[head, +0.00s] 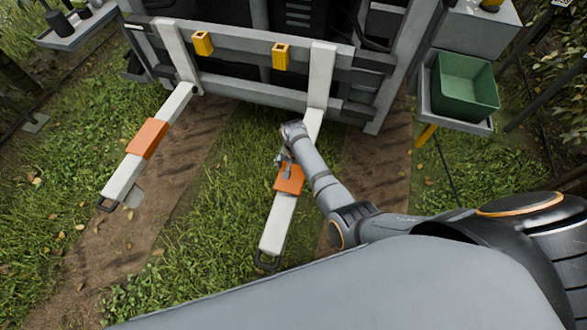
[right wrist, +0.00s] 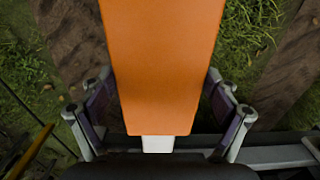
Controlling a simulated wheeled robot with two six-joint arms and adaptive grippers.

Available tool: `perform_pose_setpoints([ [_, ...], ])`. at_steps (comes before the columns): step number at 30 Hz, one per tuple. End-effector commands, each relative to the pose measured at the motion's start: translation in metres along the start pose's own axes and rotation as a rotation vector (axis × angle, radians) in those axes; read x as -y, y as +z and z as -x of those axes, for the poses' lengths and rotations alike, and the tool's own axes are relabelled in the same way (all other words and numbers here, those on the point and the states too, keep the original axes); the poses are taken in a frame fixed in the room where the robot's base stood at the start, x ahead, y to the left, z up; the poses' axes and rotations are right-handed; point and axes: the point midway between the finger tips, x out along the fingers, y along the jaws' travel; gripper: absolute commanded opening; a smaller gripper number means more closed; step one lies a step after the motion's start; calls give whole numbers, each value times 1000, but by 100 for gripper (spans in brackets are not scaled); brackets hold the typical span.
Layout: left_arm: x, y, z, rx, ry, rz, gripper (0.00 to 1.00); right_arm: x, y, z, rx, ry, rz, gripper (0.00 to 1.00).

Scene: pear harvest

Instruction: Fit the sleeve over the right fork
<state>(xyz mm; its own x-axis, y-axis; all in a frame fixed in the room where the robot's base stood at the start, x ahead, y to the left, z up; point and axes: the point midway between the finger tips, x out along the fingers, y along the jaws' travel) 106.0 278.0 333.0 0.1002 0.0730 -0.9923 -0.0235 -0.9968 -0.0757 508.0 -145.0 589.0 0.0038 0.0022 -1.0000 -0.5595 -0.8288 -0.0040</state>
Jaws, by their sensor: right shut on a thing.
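The sleeve is a long pale piece with an orange band (head: 289,181) and a dark loop at its near end. It lies in line with the right fork (head: 321,80), whose pale upright and heel show in the head view. My right gripper (head: 285,163) is at the far part of the orange band, shut on the sleeve. In the right wrist view the orange band (right wrist: 163,65) runs between the two fingers, with a narrower pale strip beyond it. My arm hides part of the joint, so I cannot tell how far the sleeve is over the fork. My left gripper is out of view.
The left fork (head: 174,48) carries a similar pale piece with an orange band (head: 147,139). Yellow blocks (head: 281,57) sit on the grey carriage. A green bin (head: 464,86) stands on a side tray at right. Grass and dirt tracks lie below, clear between the forks.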

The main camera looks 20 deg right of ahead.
Motion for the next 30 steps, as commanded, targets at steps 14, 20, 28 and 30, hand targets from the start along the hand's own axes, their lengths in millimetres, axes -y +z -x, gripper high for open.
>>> perform_pose_setpoints([
  [14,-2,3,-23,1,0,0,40,0,-1,-35,-1,0,0,49],
  [20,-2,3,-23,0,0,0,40,0,-1,-35,-1,-1,0,49],
  [28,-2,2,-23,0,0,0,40,0,-1,-35,-1,-1,0,49],
  [30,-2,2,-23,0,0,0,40,0,-1,-35,-1,0,0,94],
])
